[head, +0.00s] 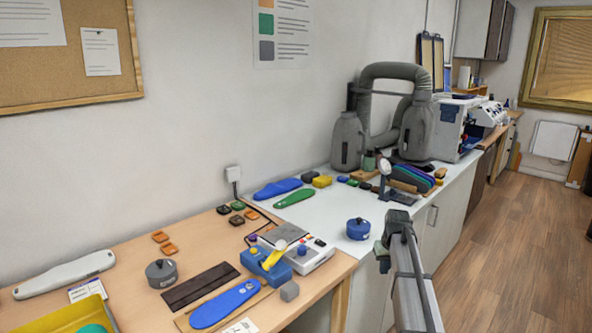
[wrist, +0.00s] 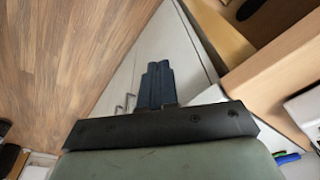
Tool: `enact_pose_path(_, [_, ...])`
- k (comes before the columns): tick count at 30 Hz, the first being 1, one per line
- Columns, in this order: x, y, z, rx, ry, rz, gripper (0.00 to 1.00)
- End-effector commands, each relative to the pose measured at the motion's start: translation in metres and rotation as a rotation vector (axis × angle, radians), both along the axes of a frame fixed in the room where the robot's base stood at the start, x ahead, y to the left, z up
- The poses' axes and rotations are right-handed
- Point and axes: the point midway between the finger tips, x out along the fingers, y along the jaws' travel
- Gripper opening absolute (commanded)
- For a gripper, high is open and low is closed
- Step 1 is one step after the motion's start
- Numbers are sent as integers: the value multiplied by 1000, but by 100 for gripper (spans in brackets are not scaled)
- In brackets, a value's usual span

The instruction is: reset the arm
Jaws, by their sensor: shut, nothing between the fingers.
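My gripper (wrist: 157,80) is shut, its dark blue fingers pressed together with nothing between them in the wrist view. In the head view my arm comes in from the lower right, and its green-grey end (head: 381,258) hangs at the front edge of the white counter (head: 318,222), near the blue round pot (head: 358,229). It appears apart from all the tools. In the wrist view the fingers stand in front of the pale cabinet fronts and the wooden floor.
The wooden table (head: 205,246) holds a blue insole (head: 225,304), a grey pot (head: 161,272), a blue device with a yellow handle (head: 268,262) and a yellow tray (head: 62,318). Grey extraction units (head: 347,141) stand farther back on the counter. The floor (head: 500,230) at right is clear.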

Motion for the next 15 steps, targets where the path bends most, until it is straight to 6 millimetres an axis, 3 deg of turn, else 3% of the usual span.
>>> enact_pose_path(1, [-22, -21, -23, 4, 9, -29, 0])
enact_pose_path(3, [-42, -39, -50, 9, 19, -57, 0])
enact_pose_path(6, [-67, -50, -87, 16, 41, -83, 0])
enact_pose_path(10, [-96, -47, -132, 25, 80, -99, 0])
enact_pose_path(15, [-133, -25, -187, 35, 143, -103, 0])
